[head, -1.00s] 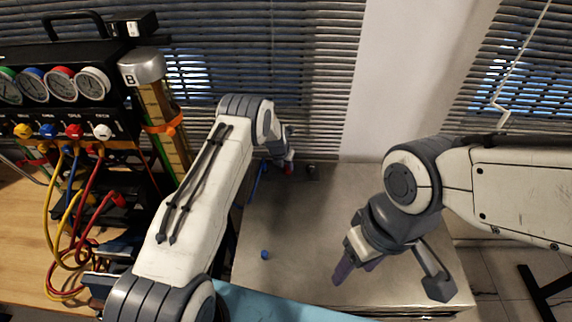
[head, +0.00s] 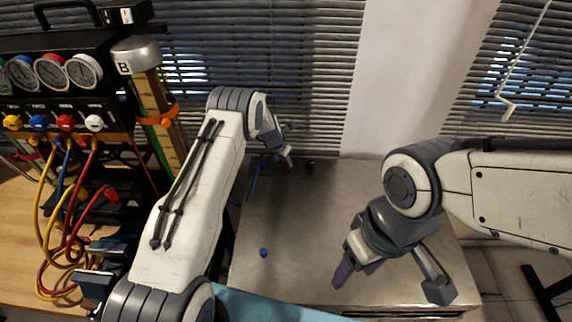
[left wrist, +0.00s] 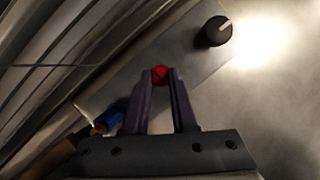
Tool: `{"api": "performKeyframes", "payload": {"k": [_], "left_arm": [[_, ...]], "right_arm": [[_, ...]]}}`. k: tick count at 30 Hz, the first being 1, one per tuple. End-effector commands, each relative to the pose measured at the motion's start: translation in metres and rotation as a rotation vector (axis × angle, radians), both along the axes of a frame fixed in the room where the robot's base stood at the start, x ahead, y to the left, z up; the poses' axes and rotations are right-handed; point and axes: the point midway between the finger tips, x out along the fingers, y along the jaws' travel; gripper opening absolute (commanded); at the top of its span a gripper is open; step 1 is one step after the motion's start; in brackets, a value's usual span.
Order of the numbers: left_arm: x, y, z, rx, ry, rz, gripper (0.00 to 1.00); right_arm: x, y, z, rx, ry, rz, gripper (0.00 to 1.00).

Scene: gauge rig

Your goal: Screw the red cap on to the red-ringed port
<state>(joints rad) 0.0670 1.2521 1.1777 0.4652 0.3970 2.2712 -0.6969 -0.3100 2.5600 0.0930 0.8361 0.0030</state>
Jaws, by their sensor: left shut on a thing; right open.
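The red cap (left wrist: 160,74) is held between the fingertips of my left gripper (left wrist: 160,82), which is shut on it. In the head view my left gripper (head: 286,157) is low over the far part of the grey bench, with a small bit of red (head: 288,167) at its tips. My right gripper (head: 356,277) is open and empty above the front right of the bench. I cannot make out the red-ringed port for sure in either view.
A black knob (left wrist: 218,30) lies beyond the held cap; in the head view it is right of my left gripper. A blue cap (head: 263,253) sits on the grey bench (head: 310,225). The gauge rig (head: 65,100) with coloured hoses stands left. Window blinds close off the back.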

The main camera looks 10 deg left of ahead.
Motion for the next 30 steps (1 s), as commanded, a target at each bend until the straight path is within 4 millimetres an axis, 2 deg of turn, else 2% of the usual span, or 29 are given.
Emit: {"api": "performKeyframes", "payload": {"k": [15, 30], "left_arm": [[0.001, 0.003, -0.001, 0.002, -0.002, -0.180, 0.00], [0.000, 0.002, 0.000, 0.001, -0.001, -0.218, 0.00]], "right_arm": [[0.000, 0.000, -0.027, 0.000, 0.000, 0.002, 0.60], [0.000, 0.000, -0.030, 0.000, 0.000, 0.002, 0.60]]}}
